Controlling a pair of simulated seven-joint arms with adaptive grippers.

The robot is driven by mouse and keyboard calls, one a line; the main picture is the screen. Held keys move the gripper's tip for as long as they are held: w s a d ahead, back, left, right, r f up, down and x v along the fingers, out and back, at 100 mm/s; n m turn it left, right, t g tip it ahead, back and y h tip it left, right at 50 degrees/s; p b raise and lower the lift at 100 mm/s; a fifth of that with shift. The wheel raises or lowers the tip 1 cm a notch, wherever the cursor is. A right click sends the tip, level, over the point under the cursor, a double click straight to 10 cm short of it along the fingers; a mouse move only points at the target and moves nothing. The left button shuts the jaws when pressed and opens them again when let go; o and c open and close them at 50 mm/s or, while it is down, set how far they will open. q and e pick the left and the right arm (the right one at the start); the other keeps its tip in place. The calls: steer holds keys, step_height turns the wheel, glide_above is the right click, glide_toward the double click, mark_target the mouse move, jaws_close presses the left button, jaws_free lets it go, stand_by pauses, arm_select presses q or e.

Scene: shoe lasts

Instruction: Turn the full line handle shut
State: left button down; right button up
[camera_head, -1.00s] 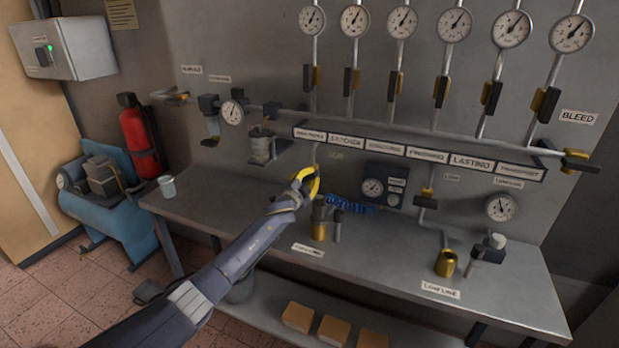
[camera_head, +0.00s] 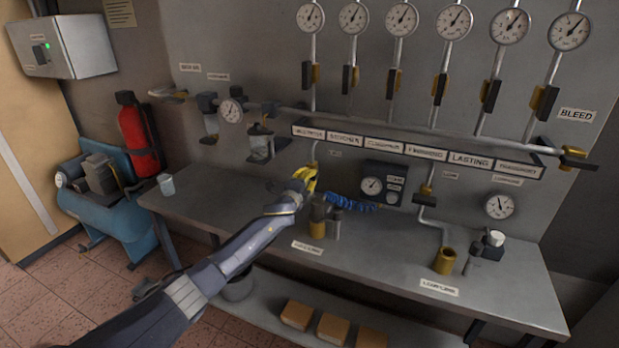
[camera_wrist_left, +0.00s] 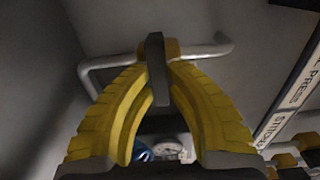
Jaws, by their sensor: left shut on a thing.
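A dark grey lever handle (camera_wrist_left: 157,70) sits on a brass valve body (camera_wrist_left: 173,48) on a bent grey pipe (camera_wrist_left: 105,64) in the left wrist view. My left gripper (camera_wrist_left: 159,82), with yellow fingers, is closed on this handle from both sides. In the head view the left gripper (camera_head: 308,178) is at the drop pipe (camera_head: 314,152) under the label strip's left end, and it hides the handle. A similar valve (camera_head: 425,198) with a dark handle is on the drop pipe farther right. My right gripper is not in view.
Below the gripper, a brass fitting (camera_head: 317,228), a blue coiled hose (camera_head: 350,203) and a gauge box (camera_head: 384,184) crowd the space. A glass filter bowl (camera_head: 260,146) hangs to its left. The bench (camera_head: 235,215) is mostly clear at left, with a cup (camera_head: 166,185).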

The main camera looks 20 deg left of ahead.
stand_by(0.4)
arm_select(q)
steer(key=c, duration=1.4)
jaws_free()
steer(key=shift+o, duration=0.2)
steer(key=shift+s, duration=0.15)
steer(key=s+a, duration=0.1)
steer(key=s, duration=1)
steer(key=shift+s+a, duration=0.25)
steer(key=shift+s, duration=0.05)
